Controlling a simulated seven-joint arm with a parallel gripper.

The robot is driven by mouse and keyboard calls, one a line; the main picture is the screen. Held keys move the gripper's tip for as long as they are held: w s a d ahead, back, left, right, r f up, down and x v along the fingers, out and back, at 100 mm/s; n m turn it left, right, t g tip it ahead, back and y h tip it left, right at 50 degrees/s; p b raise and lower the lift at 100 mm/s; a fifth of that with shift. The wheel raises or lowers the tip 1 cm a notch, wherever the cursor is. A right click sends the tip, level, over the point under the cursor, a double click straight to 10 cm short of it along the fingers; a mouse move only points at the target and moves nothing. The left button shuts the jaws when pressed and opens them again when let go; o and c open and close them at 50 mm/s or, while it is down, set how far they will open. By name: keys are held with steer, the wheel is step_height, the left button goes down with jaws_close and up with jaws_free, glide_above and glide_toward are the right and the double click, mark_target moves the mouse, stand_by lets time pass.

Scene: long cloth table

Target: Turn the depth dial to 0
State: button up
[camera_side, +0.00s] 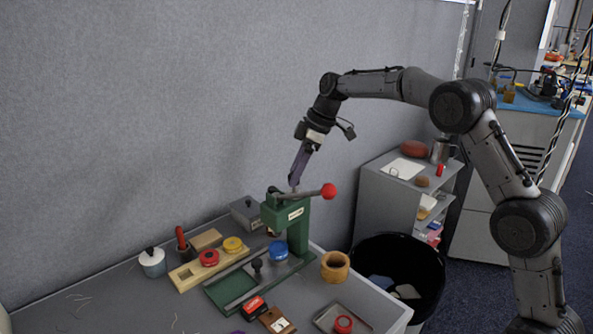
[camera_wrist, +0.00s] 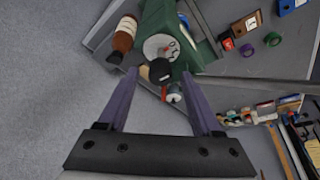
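A green press (camera_side: 298,232) stands on the table, with a lever ending in a red ball (camera_side: 328,190). In the wrist view the top of the green press (camera_wrist: 200,45) carries a pale round dial (camera_wrist: 156,45) with a small red mark; its numbers are too small to read. A black round knob (camera_wrist: 160,70) shows beside the dial. My gripper (camera_side: 294,183) points down at the top of the press. In the wrist view its purple fingers (camera_wrist: 158,75) are apart, one on each side of the black knob, with no clear contact. In the side view the dial is hidden.
A wooden holder (camera_side: 215,268) with red and yellow round pieces lies left of the press. A blue round piece (camera_side: 278,250) is by its base, a wooden ring (camera_side: 335,266) to its right. A black bin (camera_side: 420,280) stands beyond the table edge. The table's left front is mostly clear.

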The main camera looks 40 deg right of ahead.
steer(key=shift+r, duration=0.1)
steer(key=v, duration=1.3)
steer(key=shift+r, duration=0.35)
steer(key=shift+s+a, duration=0.1)
steer(key=s+a+r+n+t, duration=0.1)
steer(key=s+a+r, duration=0.4)
steer(key=s+r, duration=0.25)
steer(key=s+a+m+h, duration=0.1)
steer(key=s+a+m, duration=0.15)
steer(key=s, duration=1.05)
steer(key=s+d+f+m+t+h, duration=0.1)
steer(key=s+f+m, duration=0.6)
steer(key=s+f, duration=0.9)
step_height(320, 180, down, 2)
steer(key=shift+d+f+m+h, duration=0.2)
steer(key=shift+m+h, duration=0.15)
steer(key=shift+h, duration=0.35)
